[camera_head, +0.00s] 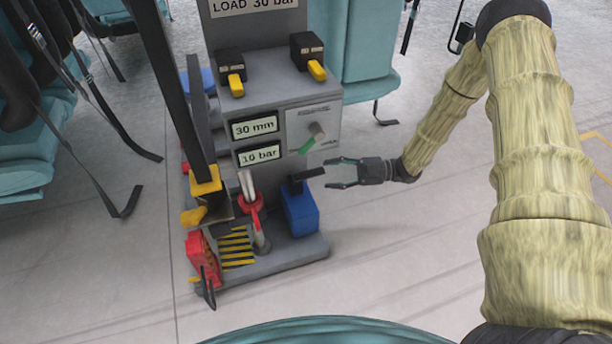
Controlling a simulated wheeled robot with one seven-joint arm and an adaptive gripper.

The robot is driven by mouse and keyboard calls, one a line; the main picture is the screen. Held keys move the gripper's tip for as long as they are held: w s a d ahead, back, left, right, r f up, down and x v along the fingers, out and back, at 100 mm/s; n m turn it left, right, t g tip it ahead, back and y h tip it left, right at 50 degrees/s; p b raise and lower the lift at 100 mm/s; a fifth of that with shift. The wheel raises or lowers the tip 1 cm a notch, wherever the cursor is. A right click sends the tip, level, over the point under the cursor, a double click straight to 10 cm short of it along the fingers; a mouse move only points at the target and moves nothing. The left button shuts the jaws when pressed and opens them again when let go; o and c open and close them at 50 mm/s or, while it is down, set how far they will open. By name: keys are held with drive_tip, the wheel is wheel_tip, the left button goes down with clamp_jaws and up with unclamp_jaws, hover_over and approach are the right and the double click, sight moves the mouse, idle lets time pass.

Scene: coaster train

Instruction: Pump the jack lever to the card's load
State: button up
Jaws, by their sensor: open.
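The card (254,6) at the top of the grey stand reads LOAD 30 bar; its upper edge is cut off. A display (259,155) reads 10 bar, below another display (254,127) that reads 30 mm. A blue box (300,212) on the stand's base carries a black bar-shaped handle (308,174), which looks like the jack lever. My gripper (334,173) is open and empty, just right of this handle, fingers pointing left. A small gap seems to separate them; depth is hard to tell.
A red and grey upright part (258,225) stands left of the blue box. Teal seats (362,60) stand behind. The floor (400,250) at right is clear.

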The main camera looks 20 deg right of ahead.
sight(306, 176)
drive_tip(key=b+x, duration=0.2)
drive_tip(key=x, duration=0.5)
drive_tip(key=shift+w+a, duration=0.1)
drive_tip(key=shift+a, duration=0.3)
clamp_jaws()
